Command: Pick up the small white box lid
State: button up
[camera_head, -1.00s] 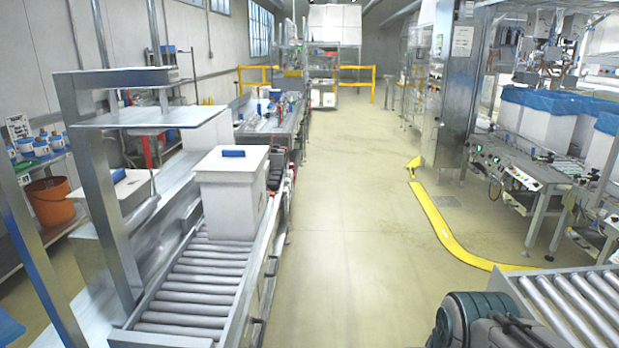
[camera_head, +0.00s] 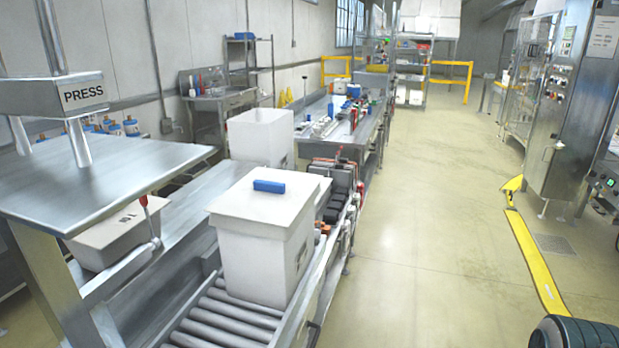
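A white box (camera_head: 258,262) stands upright on the roller conveyor at the lower middle left. A white lid (camera_head: 232,203) with a blue block handle (camera_head: 269,186) sits on top of it. A second, smaller white box (camera_head: 112,238) is under the press plate at the left, partly hidden by it; I cannot tell whether its top is a separate lid. My gripper is out of view. Only a dark rounded part of mine shows at the lower right corner.
The press (camera_head: 110,180) with its flat metal plate overhangs the conveyor (camera_head: 222,325) at the left. An open white box (camera_head: 262,136) stands behind. A cluttered workbench (camera_head: 372,127) is beyond.

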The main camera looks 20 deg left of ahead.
aim_at(272, 204)
jog(key=i, duration=2.4)
jog(key=u, duration=1.8)
